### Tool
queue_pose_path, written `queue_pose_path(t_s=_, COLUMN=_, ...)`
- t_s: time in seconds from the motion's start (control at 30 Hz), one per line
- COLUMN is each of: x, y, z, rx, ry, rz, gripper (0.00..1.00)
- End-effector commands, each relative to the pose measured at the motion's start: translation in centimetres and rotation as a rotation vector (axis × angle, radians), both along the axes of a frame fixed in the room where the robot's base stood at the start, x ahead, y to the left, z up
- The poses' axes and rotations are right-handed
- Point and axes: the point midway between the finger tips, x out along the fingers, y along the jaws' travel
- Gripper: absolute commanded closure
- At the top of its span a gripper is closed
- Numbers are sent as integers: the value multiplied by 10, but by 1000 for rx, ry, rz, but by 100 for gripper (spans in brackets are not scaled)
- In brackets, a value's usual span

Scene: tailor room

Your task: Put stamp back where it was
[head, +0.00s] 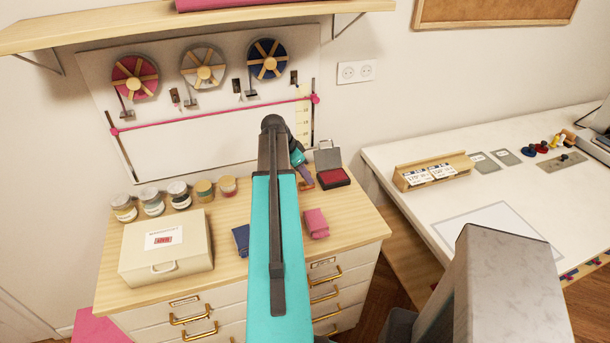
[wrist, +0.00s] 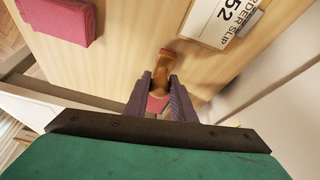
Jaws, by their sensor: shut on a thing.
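My gripper (wrist: 160,82) is shut on the stamp (wrist: 164,62), whose brown wooden handle sticks out past the purple fingertips in the wrist view. A red patch shows between the fingers; I cannot tell whether it is part of the stamp or something behind. In the head view my gripper (head: 305,182) is over the back right of the wooden dresser top, just left of the open red ink pad (head: 334,178). The stamp cannot be made out clearly there. Whether it touches the top is not clear.
On the dresser top (head: 210,222) are a cream box (head: 165,262), several jars (head: 178,194), a blue block (head: 241,238) and a pink block (head: 316,223). An order slip (wrist: 225,18) shows in the wrist view. A white table (head: 400,160) stands at right.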

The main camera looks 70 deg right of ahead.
Motion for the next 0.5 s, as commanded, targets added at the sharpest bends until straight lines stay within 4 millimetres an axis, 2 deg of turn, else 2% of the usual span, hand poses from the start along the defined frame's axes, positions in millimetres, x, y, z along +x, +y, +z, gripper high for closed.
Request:
queue_pose_path(t_s=0.2, x=0, y=0, z=-8, rx=-1, ry=-1, rz=0, gripper=100)
queue_pose_path(t_s=0.5, x=0, y=0, z=-10, rx=-1, ry=-1, rz=0, gripper=100)
